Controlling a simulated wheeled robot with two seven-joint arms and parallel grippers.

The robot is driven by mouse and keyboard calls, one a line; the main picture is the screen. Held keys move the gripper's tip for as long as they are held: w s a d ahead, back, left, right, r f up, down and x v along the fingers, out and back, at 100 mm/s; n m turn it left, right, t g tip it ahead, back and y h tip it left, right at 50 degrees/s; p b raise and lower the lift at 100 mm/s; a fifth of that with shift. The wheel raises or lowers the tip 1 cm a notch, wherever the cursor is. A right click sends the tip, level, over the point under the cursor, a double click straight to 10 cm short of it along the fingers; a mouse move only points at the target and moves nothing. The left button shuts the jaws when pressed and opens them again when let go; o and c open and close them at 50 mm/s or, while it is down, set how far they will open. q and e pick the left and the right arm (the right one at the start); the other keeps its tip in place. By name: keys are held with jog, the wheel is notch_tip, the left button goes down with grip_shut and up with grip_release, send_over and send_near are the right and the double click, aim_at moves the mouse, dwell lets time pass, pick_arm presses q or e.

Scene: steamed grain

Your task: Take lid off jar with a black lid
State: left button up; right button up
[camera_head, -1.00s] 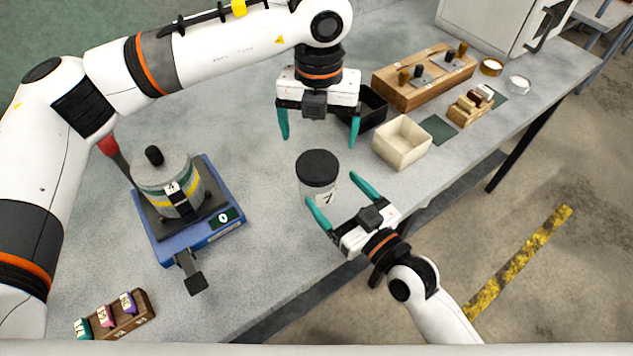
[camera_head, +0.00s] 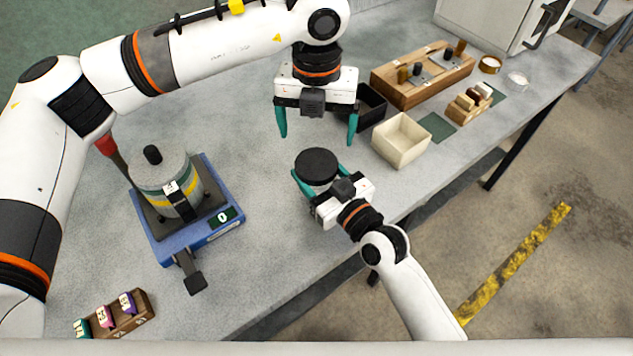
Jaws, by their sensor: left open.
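The jar's round black lid (camera_head: 316,166) is on top of the jar, seen from above in the head view. The jar's body is mostly hidden below the lid and behind my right gripper. My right gripper (camera_head: 318,178) is at the jar from the front right, with one teal finger on each side just below the lid. I cannot tell whether the fingers touch the jar. My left gripper (camera_head: 316,137) points down, open and empty, above and just behind the lid, its fingers wide apart.
A blue scale (camera_head: 222,232) with a striped canister (camera_head: 165,172) stands at left. A cream box (camera_head: 402,140), a black bin (camera_head: 372,108) and a wooden block (camera_head: 422,77) stand behind right. A small rack (camera_head: 128,313) is front left. The table's edge runs beneath my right arm.

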aim_at(316, 163)
jog(key=c, duration=0.6)
pick_arm(q)
jog(key=shift+c, duration=1)
pick_arm(e)
jog(key=c, duration=0.3)
grip_shut()
pick_arm(q)
jog(key=m, duration=0.9)
jog(key=shift+m, duration=0.3)
jog(key=m, duration=0.4)
jog(key=shift+m, duration=0.3)
jog(key=m, duration=0.4)
jog(key=shift+m, duration=0.3)
jog(key=m, duration=1.1)
jog(key=shift+m, duration=0.4)
jog(key=m, duration=0.9)
jog(key=shift+m, duration=0.3)
jog(key=shift+f, duration=0.5)
notch_tip(316, 163, down, 7)
